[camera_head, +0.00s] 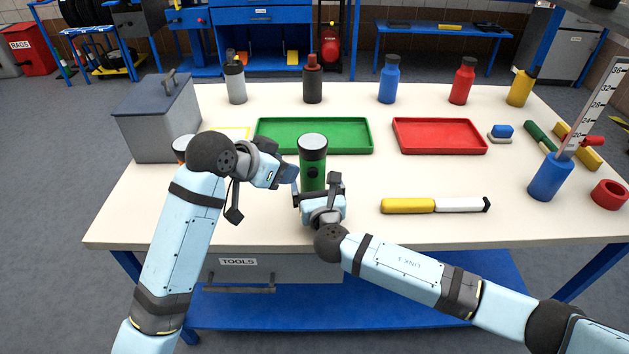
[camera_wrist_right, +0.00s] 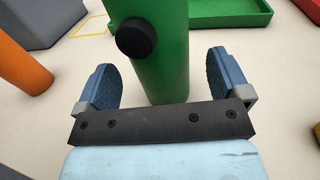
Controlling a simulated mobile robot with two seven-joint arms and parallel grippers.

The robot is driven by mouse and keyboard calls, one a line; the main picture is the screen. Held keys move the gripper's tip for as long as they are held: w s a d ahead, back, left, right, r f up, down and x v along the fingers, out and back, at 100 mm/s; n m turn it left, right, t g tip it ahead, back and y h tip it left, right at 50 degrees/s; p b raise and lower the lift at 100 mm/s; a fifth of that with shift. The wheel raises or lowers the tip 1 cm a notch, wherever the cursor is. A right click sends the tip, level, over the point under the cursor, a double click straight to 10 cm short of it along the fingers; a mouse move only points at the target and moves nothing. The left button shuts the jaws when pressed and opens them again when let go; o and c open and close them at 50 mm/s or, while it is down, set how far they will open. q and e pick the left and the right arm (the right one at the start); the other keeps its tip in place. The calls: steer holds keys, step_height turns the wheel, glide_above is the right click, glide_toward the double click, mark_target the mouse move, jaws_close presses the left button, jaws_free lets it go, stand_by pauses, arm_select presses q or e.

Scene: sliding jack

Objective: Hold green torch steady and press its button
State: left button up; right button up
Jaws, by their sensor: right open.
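The green torch (camera_head: 313,166) stands upright on the table, with a pale lens in a dark rim on top. Its round black button (camera_head: 313,172) faces my side; the button also shows large in the right wrist view (camera_wrist_right: 135,38). My right gripper (camera_head: 318,192) is open in front of the torch's lower body. In the right wrist view the two blue fingers are spread left and right, with the green torch (camera_wrist_right: 163,70) between them and gaps at both sides. My left gripper (camera_head: 290,174) is close to the torch's left side; its finger gap is hidden.
An orange torch (camera_wrist_right: 18,60) stands at the left, mostly hidden by my left arm in the head view. A grey toolbox (camera_head: 158,125) is behind it. Green (camera_head: 340,150) and red (camera_head: 440,150) trays lie behind. A yellow-and-white torch-like tool (camera_head: 408,206) lies at the right.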

steer(key=shift+w+a, duration=0.2)
steer(key=shift+w, duration=0.7)
steer(key=c, duration=1.1)
arm_select(q)
jaws_close()
stand_by(3.1)
